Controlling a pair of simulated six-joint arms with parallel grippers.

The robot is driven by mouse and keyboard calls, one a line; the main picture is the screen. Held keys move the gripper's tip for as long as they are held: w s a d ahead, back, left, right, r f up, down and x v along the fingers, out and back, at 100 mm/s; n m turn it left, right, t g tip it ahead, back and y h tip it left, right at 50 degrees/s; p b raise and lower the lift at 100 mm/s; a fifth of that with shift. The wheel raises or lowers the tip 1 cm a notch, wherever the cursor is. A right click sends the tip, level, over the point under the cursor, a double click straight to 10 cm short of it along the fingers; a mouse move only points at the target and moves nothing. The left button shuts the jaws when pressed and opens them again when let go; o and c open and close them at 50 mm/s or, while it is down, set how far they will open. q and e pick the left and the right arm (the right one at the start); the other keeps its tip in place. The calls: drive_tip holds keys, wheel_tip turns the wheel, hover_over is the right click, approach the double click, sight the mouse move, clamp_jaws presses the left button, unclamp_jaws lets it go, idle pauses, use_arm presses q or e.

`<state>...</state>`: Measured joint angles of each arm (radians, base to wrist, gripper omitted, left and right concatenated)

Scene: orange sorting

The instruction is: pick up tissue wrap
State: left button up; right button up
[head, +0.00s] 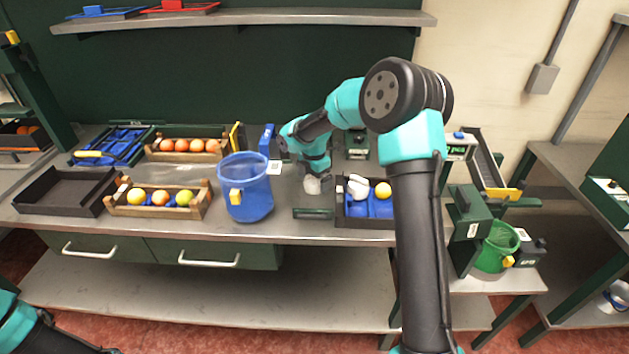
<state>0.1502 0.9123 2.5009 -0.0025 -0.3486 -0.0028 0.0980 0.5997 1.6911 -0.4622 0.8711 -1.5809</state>
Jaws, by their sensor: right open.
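A crumpled white piece (312,186), which looks like tissue wrap, lies on the grey bench. My right gripper (313,174) points down right above it, open; its fingers are small and partly dark, so contact cannot be told. Another white crumpled piece (357,187) sits in a black tray (365,223) with blue lining, beside an orange-yellow fruit (383,190). Only a link of my left arm shows at the bottom left; its gripper is out of view.
A blue bucket (247,190) stands left of my right gripper. Wooden crates of fruit (160,212) (188,157) and an empty black tray (62,208) are further left. A green basket (497,247) stands on the right. A shelf (250,17) hangs above.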

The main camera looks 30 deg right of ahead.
drive_tip(key=shift+f, duration=0.4)
drive_tip(key=c, duration=0.9)
